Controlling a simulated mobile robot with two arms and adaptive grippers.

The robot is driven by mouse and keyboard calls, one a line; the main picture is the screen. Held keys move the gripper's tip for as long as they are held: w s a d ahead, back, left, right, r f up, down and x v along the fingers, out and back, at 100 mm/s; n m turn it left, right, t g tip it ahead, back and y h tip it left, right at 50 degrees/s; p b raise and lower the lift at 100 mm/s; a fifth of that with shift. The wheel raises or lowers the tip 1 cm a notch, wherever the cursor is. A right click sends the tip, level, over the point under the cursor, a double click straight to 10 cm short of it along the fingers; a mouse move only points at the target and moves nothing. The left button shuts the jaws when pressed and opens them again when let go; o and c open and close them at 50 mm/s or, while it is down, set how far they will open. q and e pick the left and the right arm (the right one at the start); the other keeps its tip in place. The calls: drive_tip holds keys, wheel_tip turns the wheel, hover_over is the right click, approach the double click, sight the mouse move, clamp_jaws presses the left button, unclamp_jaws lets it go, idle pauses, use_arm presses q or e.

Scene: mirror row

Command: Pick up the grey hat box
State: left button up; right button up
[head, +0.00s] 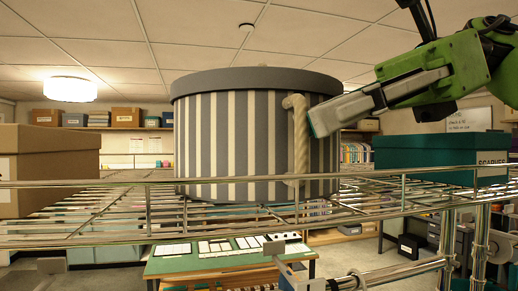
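The grey hat box (235,140) is a round drum with grey and cream vertical stripes and a dark grey lid (255,80). It stands upright on a wire shelf (120,222), in the middle of the head view. A cream rope handle (298,140) hangs on its right side. My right gripper (326,116) comes in from the upper right, its tip just right of the rope handle. Whether it touches the handle or box is unclear. Its fingers overlap, so its opening is hidden. My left gripper is not seen.
A brown box (50,165) stands on the shelf at left and a teal box (440,155) labelled "SCARVES" at right. A shiny wire rail (400,190) crosses the shelf front. A green table (190,262) with cards lies beyond, below the shelf.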

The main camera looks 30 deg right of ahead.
sight(307, 119)
drive_tip(key=x, duration=0.3)
drive_tip(key=shift+w+a, duration=0.1)
drive_tip(key=shift+a, duration=0.15)
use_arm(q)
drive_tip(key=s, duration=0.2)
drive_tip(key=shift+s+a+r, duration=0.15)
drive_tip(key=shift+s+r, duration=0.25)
use_arm(e)
drive_tip(key=shift+d, duration=0.15)
clamp_jaws()
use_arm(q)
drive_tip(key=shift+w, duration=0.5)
use_arm(e)
drive_tip(key=shift+r, duration=0.15)
